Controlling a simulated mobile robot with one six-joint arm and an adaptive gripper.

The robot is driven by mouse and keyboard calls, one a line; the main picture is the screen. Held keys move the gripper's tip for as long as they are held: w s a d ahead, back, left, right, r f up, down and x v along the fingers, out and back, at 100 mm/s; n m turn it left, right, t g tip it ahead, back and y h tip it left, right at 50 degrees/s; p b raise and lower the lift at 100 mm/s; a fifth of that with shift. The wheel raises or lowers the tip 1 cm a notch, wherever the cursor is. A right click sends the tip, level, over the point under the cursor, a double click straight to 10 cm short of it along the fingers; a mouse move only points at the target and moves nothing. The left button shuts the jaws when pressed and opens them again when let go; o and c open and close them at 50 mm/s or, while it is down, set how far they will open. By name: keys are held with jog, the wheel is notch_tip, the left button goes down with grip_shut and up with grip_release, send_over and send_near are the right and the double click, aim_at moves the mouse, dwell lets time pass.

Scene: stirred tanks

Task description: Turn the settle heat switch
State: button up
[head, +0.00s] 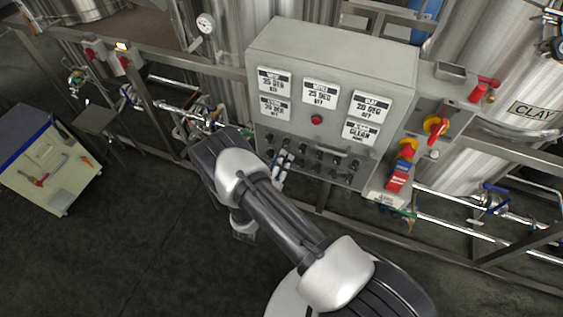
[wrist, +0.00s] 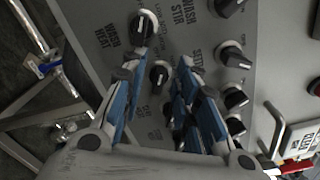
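The grey control box (head: 345,60) carries rows of black knobs on its lower face. My gripper (head: 282,160) is at the lower left of that face, in front of the left knobs. In the wrist view my gripper (wrist: 160,66) is open, with its blue-sided fingers apart. A black knob with a white pointer face (wrist: 158,73) shows between the fingers, with gaps at both sides. Its own label is hidden by a finger, so I cannot confirm that it is the settle heat switch. A knob beside the "WASH HEAT" label (wrist: 143,24) is just above. A partly covered "SETTLE" label (wrist: 194,55) lies to the right.
Other knobs (wrist: 232,56) stand close to the right finger. A red-and-yellow rotary switch (head: 436,127) is on the box's right. Steel tanks (head: 490,50) and pipes stand behind the frame rails.

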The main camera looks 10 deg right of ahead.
jog(key=shift+c, duration=0.5)
grip_shut()
jog(key=shift+m, duration=0.4)
jog(key=m+b, duration=0.2)
jog(key=m, duration=0.5)
jog(key=m+b, duration=0.3)
jog(key=m, duration=0.5)
jog(key=m+b, duration=0.2)
jog(key=m, duration=0.6)
jog(key=shift+s+d, duration=0.3)
jog(key=shift+d, duration=0.1)
